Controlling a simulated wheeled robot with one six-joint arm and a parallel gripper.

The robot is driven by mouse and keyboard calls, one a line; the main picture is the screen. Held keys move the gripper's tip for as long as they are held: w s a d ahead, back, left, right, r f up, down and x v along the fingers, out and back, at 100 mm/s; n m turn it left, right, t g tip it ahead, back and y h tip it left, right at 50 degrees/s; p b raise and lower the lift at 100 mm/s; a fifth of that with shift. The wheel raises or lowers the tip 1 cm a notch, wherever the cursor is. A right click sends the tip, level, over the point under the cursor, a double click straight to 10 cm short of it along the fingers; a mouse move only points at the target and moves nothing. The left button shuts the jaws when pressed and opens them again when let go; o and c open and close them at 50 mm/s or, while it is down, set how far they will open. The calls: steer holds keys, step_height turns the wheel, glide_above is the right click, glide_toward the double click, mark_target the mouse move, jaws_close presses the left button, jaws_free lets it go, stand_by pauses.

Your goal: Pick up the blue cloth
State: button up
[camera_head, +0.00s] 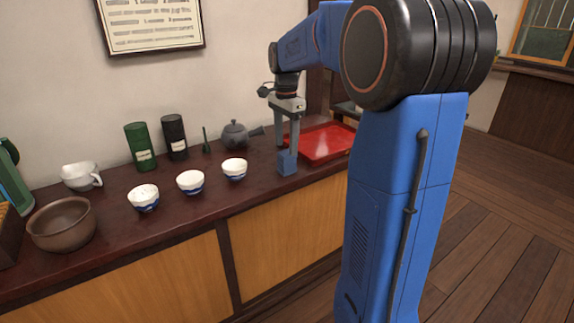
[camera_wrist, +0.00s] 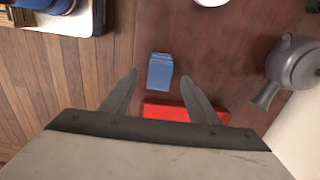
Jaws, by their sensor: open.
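The blue cloth (camera_head: 287,164) is a small folded, block-like bundle on the dark red counter, near its front edge and left of the red tray. My gripper (camera_head: 287,149) points down directly over it, with its two fingers spread. In the wrist view the cloth (camera_wrist: 160,71) lies centred between the open fingertips (camera_wrist: 159,75), slightly beyond them. The gap between the fingers is wider than the cloth. The fingers are not closed on it, and I cannot tell how much height is left between tips and cloth.
The red tray (camera_head: 325,143) is right of the gripper, and a grey teapot (camera_head: 235,134) stands behind left. Bowls (camera_head: 234,169) line the counter (camera_head: 120,203) to the left. Green (camera_head: 140,146) and black (camera_head: 174,137) canisters stand at the wall. The counter's front edge is close.

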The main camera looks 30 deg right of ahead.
mark_target(287, 152)
steer(key=f, duration=0.5)
steer(key=shift+d, duration=0.2)
steer(key=c, duration=1.1)
steer(key=shift+c, duration=0.2)
steer(key=shift+r, duration=0.15)
step_height(287, 152, up, 10)
steer(key=shift+f, duration=0.1)
